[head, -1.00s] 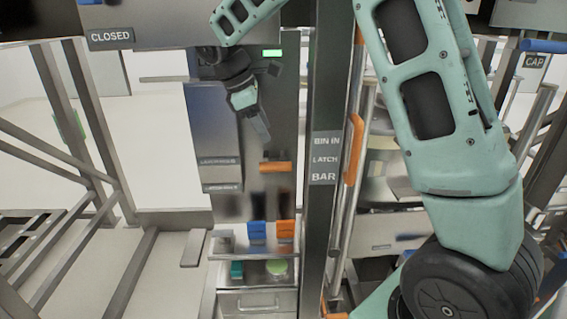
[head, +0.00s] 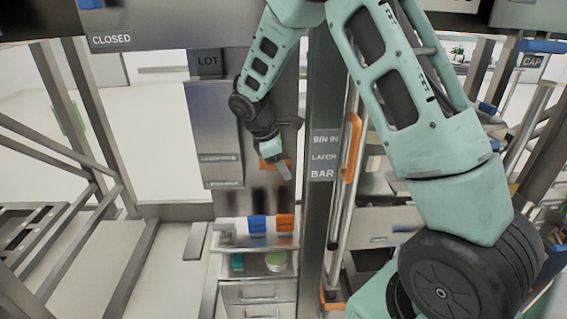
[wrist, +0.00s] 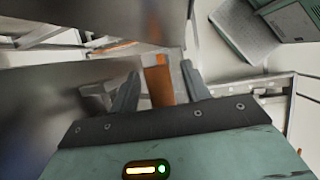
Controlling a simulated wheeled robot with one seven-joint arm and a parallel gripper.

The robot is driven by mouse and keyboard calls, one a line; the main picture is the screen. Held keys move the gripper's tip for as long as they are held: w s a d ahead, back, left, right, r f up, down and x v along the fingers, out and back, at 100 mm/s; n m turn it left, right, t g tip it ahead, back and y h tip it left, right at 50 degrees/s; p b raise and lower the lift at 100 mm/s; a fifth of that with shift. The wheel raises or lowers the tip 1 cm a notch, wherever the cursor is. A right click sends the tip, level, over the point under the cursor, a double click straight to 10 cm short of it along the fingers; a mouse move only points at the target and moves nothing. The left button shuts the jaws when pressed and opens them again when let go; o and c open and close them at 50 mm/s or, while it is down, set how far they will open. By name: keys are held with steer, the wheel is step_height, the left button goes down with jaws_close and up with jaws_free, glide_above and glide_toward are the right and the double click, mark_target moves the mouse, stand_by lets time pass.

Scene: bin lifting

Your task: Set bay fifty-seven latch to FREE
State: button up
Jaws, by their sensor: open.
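A longer orange grip (head: 353,147) sits on an upright bar right of the post. Below the panel, a shelf (head: 228,240) holds blue and orange bins (head: 258,223) above drawers (head: 258,293). Metal frame rails stand at left.

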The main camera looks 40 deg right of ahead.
jaws_close()
steer(key=shift+f+b, duration=0.15)
steer(key=shift+b, duration=0.2)
step_height(320, 180, down, 9)
steer(key=m+t+h+b, duration=0.1)
steer(key=t+h+b, duration=0.3)
steer(key=b, duration=2.1)
steer(key=shift+m+t+b, duration=0.3)
steer(key=shift+t, duration=0.4)
steer(key=shift+a+f, duration=0.1)
steer(key=shift+f, duration=0.1)
